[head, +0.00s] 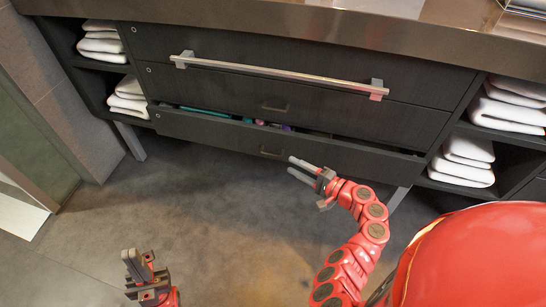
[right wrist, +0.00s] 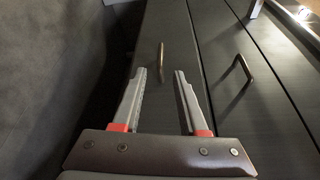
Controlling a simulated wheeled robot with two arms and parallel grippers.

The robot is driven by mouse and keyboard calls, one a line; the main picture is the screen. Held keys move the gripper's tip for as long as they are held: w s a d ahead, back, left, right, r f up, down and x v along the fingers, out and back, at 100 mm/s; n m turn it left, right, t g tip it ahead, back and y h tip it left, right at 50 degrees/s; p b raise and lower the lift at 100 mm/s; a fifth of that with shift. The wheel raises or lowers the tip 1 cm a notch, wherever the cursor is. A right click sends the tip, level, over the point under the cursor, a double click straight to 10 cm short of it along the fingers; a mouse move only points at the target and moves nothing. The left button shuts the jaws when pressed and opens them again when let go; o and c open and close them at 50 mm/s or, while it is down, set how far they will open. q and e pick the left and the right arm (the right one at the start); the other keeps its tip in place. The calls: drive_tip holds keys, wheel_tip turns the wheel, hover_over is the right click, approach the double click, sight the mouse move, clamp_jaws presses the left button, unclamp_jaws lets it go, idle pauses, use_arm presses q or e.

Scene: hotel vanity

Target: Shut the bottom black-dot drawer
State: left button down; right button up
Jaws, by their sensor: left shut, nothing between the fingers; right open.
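The bottom drawer (head: 330,152) of the dark vanity stands partly open, with its front out past the drawers above and some coloured items showing inside. Its small bar handle (head: 272,152) is near the middle of its front; the handle also shows in the right wrist view (right wrist: 161,60). A black dot cannot be made out clearly. My right gripper (head: 292,166) is open and empty, just in front of the drawer front near the handle. In the right wrist view the handle appears between and just beyond its fingertips (right wrist: 159,76). My left gripper (head: 140,264) is shut and empty, low over the floor, away from the drawer.
The middle drawer (head: 350,112) and top drawer above look closed. A long metal bar (head: 275,73) runs across the upper front. Open shelves with folded white towels (head: 465,152) flank the drawers. The grey floor (head: 215,215) in front is clear.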

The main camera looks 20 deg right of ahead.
sight(273, 155)
drive_tip(key=b+x, duration=0.2)
drive_tip(key=x, duration=0.7)
drive_tip(key=shift+w, duration=0.1)
clamp_jaws()
idle(1.1)
